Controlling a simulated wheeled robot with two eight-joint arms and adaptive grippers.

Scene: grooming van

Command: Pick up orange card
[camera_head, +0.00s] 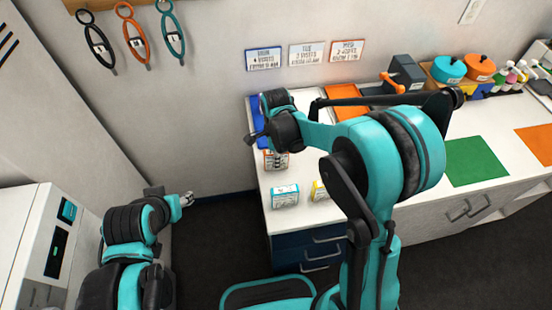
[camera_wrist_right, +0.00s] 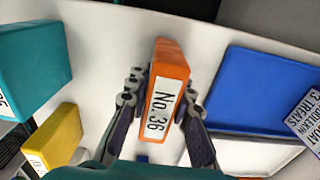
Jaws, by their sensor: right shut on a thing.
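The orange card (camera_wrist_right: 172,62) is a small upright block with a white label reading "No. 36" in the right wrist view. My right gripper (camera_wrist_right: 160,92) has a finger on each side of it and is shut on it. In the head view the card (camera_head: 275,160) shows at the counter's left end, partly below my right gripper (camera_head: 257,136). The card looks to be at or close to the counter top; I cannot tell whether it touches. My left gripper (camera_head: 187,199) is at the lower left, away from the counter, and its fingers are too small to read.
A teal card (camera_head: 285,196) and a yellow card (camera_head: 320,190) stand nearby on the white counter. A blue tray (camera_wrist_right: 265,90) lies right of the orange card in the wrist view. An orange tray (camera_head: 342,94) and a green mat (camera_head: 475,161) lie farther right.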

